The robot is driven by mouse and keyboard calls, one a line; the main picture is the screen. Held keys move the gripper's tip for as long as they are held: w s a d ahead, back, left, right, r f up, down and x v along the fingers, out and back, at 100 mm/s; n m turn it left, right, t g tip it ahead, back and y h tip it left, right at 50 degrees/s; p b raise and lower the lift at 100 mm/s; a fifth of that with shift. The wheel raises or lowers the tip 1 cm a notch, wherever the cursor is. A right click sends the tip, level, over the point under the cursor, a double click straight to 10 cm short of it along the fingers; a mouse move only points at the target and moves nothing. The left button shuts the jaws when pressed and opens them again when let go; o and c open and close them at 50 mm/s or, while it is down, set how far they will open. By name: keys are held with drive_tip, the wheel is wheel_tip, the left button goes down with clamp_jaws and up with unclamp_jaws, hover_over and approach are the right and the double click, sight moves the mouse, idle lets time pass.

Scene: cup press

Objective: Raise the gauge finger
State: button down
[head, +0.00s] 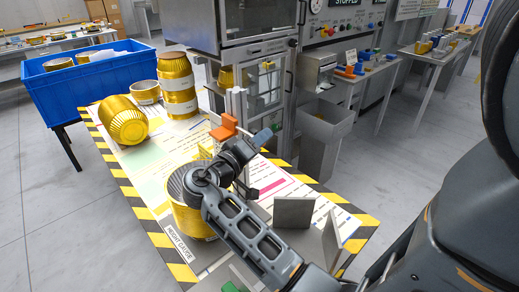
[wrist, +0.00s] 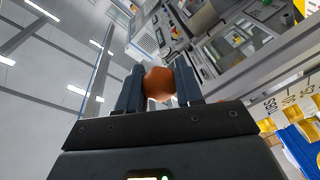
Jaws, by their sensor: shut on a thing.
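The height gauge stands on the striped table, with a pale upright post (head: 237,103) and an orange part (head: 224,128) on it. A yellow piece (head: 203,153), perhaps the gauge finger, shows just above a gold ribbed cup (head: 188,215); my arm partly hides both. My gripper (wrist: 160,80) is shut on a rounded orange knob (wrist: 158,86), which sits between its two dark fingers in the wrist view. In the head view my gripper is beside the orange part, and my wrist hides the knob.
Gold cups stand and lie at the table's back left, including a tipped one (head: 124,121) and a stack (head: 177,85). A blue bin (head: 90,85) is behind them. Grey upright plates (head: 293,213) stand to the right of my forearm. The press cabinet (head: 250,75) rises behind.

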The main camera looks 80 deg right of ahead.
drive_tip(key=shift+w+r+p, duration=0.1)
drive_tip(key=shift+r+p, duration=0.3)
drive_tip(key=shift+r, duration=1.2)
drive_tip(key=c, duration=0.8)
unclamp_jaws()
drive_tip(key=shift+o, duration=0.2)
drive_tip(key=shift+a+f, duration=0.1)
drive_tip(key=shift+w+a, duration=0.1)
drive_tip(key=shift+a, duration=0.2)
drive_tip(key=b+v, duration=0.1)
drive_tip(key=v, duration=0.6)
drive_tip(key=shift+b, duration=0.35)
